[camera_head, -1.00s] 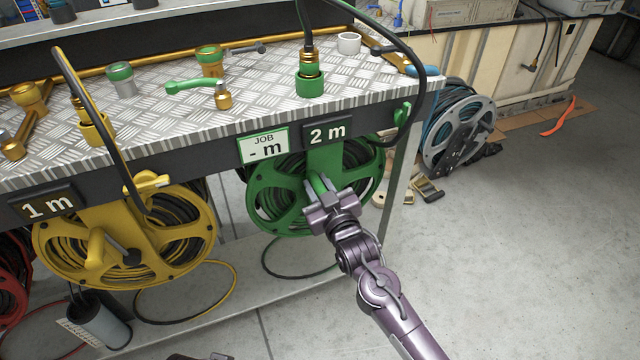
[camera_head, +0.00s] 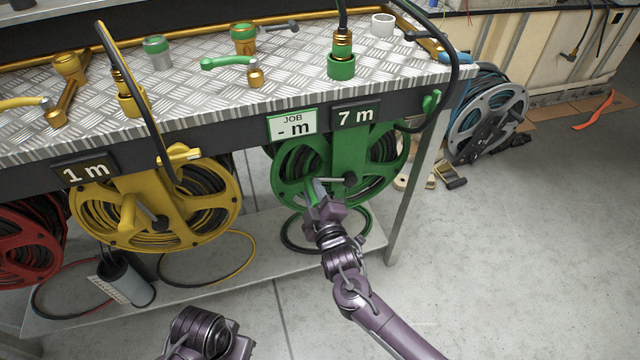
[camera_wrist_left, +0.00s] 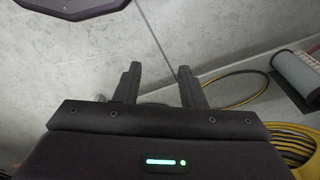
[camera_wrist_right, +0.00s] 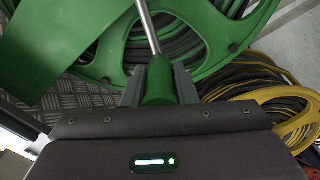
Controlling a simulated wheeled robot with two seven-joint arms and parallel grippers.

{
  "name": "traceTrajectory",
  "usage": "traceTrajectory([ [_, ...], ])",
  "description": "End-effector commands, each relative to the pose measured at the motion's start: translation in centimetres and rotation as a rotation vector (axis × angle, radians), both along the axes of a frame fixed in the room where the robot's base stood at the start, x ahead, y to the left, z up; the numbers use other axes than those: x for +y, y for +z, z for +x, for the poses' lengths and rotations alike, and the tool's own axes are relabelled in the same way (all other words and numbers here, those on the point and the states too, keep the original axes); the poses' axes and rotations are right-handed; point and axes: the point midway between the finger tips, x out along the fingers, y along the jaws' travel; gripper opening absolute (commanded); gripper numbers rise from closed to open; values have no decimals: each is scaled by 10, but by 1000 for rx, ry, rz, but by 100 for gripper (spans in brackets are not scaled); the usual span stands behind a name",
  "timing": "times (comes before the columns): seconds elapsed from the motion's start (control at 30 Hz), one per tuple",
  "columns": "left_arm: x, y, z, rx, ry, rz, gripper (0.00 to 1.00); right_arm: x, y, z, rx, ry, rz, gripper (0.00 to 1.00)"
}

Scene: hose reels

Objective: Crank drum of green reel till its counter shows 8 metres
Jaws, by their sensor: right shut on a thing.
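The green reel (camera_head: 380,170) hangs under the front of the bench at the right, with black hose on its drum. Its counter (camera_head: 356,115) reads 7 m. A job sign (camera_head: 292,123) beside it shows "- m". My right gripper (camera_head: 318,200) is at the reel's lower left, shut on the green crank handle (camera_wrist_right: 158,82), which shows between its fingers in the right wrist view. The metal crank arm (camera_wrist_right: 147,25) runs up from the handle. My left gripper (camera_wrist_left: 160,85) is open and empty over the floor in the left wrist view.
The yellow reel (camera_head: 160,205), with its counter (camera_head: 87,171) at 1 m, hangs left of the green one. A red reel (camera_head: 25,240) is further left. A bench leg (camera_head: 415,185) stands right of the green reel. The floor (camera_head: 540,240) at right is open.

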Motion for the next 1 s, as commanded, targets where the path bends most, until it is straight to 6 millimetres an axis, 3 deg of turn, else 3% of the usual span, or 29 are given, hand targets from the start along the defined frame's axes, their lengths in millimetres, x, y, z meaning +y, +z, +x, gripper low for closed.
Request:
traceTrajectory([
  [0.33,-3,9,3,-24,-6,-10,36,6,-20,-2,-35,3,-149,0],
  [0.9,-4,4,0,-19,-11,-10,36,7,-23,-2,-44,2,-178,0],
  [0.93,-4,4,0,-19,-11,-8,36,7,-23,-2,-44,2,-178,27],
  [1.0,-4,4,0,-18,-11,-8,36,6,-23,-2,-45,1,-177,36],
])
